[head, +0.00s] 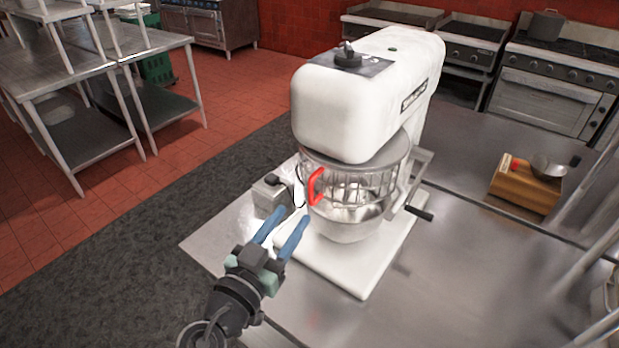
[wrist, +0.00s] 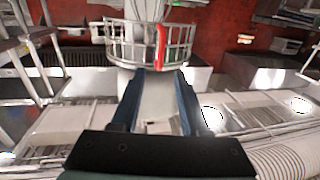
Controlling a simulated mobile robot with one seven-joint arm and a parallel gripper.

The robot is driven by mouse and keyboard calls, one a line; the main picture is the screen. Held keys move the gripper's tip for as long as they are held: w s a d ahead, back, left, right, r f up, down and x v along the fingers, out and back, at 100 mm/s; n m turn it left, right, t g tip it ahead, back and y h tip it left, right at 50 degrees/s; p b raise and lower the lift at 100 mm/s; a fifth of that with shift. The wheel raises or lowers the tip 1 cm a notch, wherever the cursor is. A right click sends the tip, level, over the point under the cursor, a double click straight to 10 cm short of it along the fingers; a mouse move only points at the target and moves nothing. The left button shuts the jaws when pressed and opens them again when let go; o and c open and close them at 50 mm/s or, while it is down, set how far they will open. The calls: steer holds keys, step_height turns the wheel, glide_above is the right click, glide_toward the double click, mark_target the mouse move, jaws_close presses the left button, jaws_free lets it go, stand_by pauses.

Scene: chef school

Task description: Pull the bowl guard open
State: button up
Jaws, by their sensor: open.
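A large white stand mixer (head: 365,95) stands on the steel table. Its wire bowl guard (head: 352,178) rings the space above the steel bowl (head: 348,220), with a red handle (head: 316,187) on the guard's front left. In the wrist view the guard (wrist: 130,40) and its red handle (wrist: 160,47) show beyond my fingers. My gripper (head: 281,232) is open and empty, its blue fingers pointing up toward the handle from the lower left. It appears apart from the handle. In the wrist view my gripper (wrist: 158,75) lies just below the handle.
A small grey metal container (head: 271,194) stands on the table left of the mixer. A crank handle (head: 418,213) sticks out at the mixer's right. Steel tabletop (head: 440,270) is clear at front right.

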mark_target(310, 190)
steer(key=p+x, duration=0.2)
steer(key=x, duration=0.7)
steer(key=shift+w+d+p, duration=0.1)
steer(key=shift+w+p, duration=0.2)
steer(key=shift+p, duration=0.05)
jaws_close()
stand_by(1.0)
